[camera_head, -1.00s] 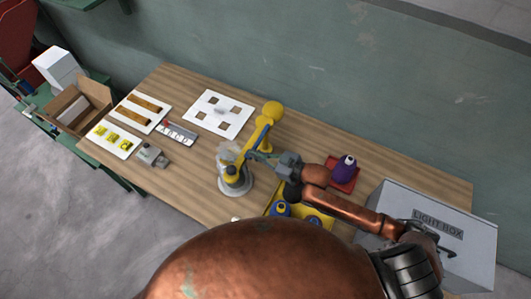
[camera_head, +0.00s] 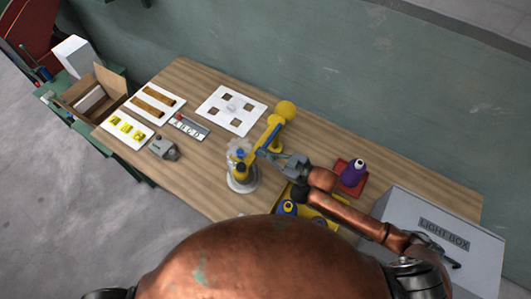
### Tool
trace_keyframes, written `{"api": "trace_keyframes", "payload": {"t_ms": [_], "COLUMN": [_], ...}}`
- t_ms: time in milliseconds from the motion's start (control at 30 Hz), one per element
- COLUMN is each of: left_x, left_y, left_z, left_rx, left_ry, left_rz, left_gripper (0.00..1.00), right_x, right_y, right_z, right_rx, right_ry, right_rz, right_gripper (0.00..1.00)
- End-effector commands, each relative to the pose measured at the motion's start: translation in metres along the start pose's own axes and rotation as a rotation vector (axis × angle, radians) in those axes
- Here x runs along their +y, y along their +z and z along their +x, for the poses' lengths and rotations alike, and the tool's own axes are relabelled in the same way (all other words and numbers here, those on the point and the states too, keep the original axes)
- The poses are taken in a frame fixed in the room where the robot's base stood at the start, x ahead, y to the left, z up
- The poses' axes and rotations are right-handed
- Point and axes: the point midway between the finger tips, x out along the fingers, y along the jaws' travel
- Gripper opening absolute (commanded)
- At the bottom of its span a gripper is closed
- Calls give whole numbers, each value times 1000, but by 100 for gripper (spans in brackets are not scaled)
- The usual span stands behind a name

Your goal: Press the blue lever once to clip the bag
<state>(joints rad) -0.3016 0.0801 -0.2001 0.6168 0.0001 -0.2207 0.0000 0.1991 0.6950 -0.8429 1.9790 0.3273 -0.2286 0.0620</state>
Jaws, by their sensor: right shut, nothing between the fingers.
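A yellow press (camera_head: 277,133) with a round yellow knob stands in the middle of the table. A blue strip (camera_head: 266,140) runs along its slanted arm; I cannot tell whether this strip is the lever. A clear bag (camera_head: 238,155) sits on a round grey-white base (camera_head: 243,185) at the arm's lower end, with small blue and yellow parts against it. My right gripper (camera_head: 264,154) is shut and empty, its tips close beside the slanted arm; contact cannot be told. My left gripper is out of view.
A yellow tray (camera_head: 318,218) with blue-topped items lies just below my right gripper. A purple bottle (camera_head: 354,172) on a red mat and a grey light box (camera_head: 442,225) stand right. White boards (camera_head: 232,109), a ruler-like strip (camera_head: 189,127) and a grey block (camera_head: 163,149) lie left.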

Motion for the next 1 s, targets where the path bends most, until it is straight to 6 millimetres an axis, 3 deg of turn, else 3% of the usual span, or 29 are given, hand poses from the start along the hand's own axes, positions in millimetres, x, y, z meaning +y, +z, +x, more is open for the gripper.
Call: {"api": "trace_keyframes", "payload": {"t_ms": [33, 100, 200, 533, 700, 1000], "left_x": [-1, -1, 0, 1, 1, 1], "left_y": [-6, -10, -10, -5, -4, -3], "left_z": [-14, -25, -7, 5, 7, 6], "left_rx": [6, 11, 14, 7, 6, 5], "left_ry": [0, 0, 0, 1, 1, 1], "left_rz": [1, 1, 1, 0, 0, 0], "left_gripper": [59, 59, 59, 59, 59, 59], "right_x": [1, 2, 0, 2, 2, 2], "right_y": [-15, -26, -14, -16, -18, -19], "right_z": [-3, -5, -32, -92, -102, -103], "right_rx": [2, 5, 2, 6, 9, 10], "right_ry": [-1, -2, -1, 1, 0, 0], "right_rz": [0, -3, -6, -4, -4, -4], "right_gripper": [0, 0, 0, 0, 0, 0]}}
